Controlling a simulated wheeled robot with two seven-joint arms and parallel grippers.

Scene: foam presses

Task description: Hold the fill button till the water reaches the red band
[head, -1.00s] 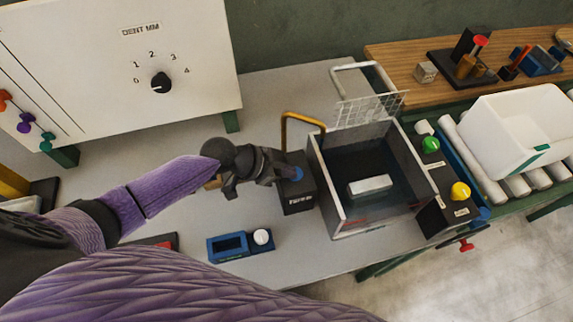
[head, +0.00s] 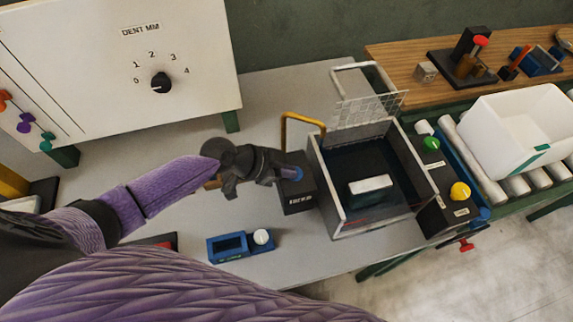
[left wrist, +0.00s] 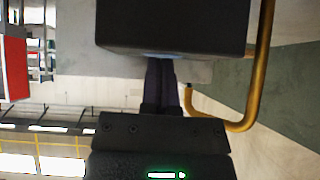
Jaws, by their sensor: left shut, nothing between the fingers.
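The open-topped tank (head: 326,182) stands on the bench with a dark interior. A white-topped block (head: 371,184) sits inside it. A red line (head: 362,224) shows low on the tank's front; I cannot read the water level against it clearly. A dark box (head: 299,198) with a blue button (head: 297,172) stands at the tank's left side. My left gripper (head: 288,172) is shut and empty, its tips at the blue button and partly covering it. In the left wrist view, the closed fingers (left wrist: 160,80) reach the dark box (left wrist: 172,25). Whether the button is pressed cannot be told.
A brass pipe (head: 302,118) rises behind the box. Green (head: 431,143) and yellow (head: 460,190) knobs sit right of the tank. A blue device with a white knob (head: 261,236) lies in front. A white bin (head: 515,130) stands on rollers at right.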

